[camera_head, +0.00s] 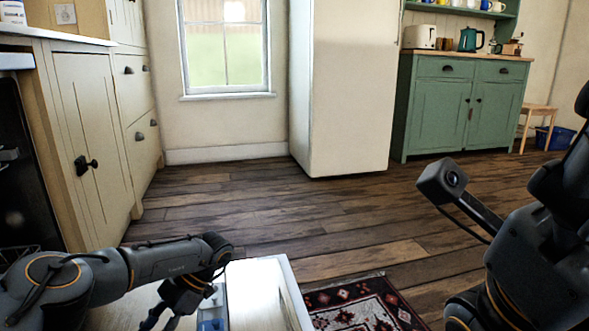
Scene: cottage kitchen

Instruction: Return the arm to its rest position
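My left arm comes in from the left along the bottom of the view. Its gripper (170,312) points down at the bottom edge, beside an open white drawer-like box (292,296). The fingertips are small and partly cut off, so I cannot tell whether they are open or hold anything. My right arm (540,255) is folded up at the right edge, with a camera on a bracket (445,182) sticking out to the left. The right gripper itself does not show.
Cream cabinets (95,145) and a dark oven (22,165) stand at the left. A patterned rug (360,304) lies on the wooden floor in front. A white fridge (350,90), green cabinet (465,108), wooden stool (538,112) and blue bin (555,137) stand further back. The middle floor is clear.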

